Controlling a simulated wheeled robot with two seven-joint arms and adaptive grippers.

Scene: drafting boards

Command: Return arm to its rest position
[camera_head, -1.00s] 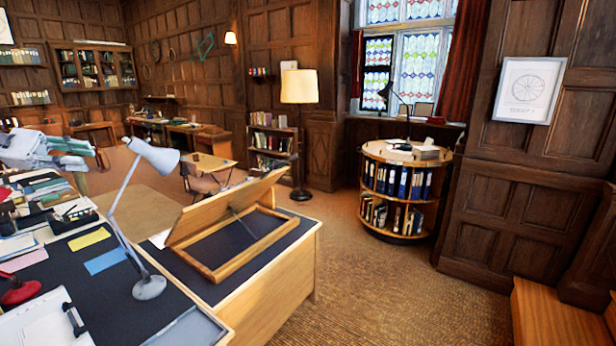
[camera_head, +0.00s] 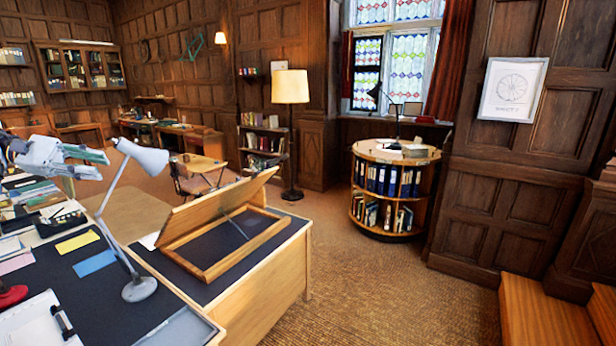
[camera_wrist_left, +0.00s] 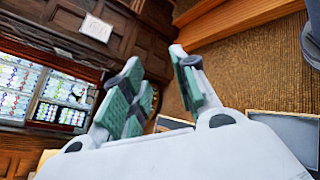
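My left gripper (camera_head: 97,165) is at the left edge of the head view, above the desk and close beside the white lamp's head in the picture. Its two green-padded fingers are apart with nothing between them. The left wrist view also shows the open fingers (camera_wrist_left: 160,85), with carpet and dark panelling beyond them. I cannot tell how far the fingers are from the lamp in depth. My right gripper is in neither view.
The white desk lamp (camera_head: 140,288) stands on the dark desk top (camera_head: 110,262). A tilted wooden drafting board (camera_head: 215,215) is to its right. A round bookcase (camera_head: 385,205) stands farther back. Open carpet (camera_head: 370,285) lies right of the desk; wooden steps (camera_head: 540,315) are at lower right.

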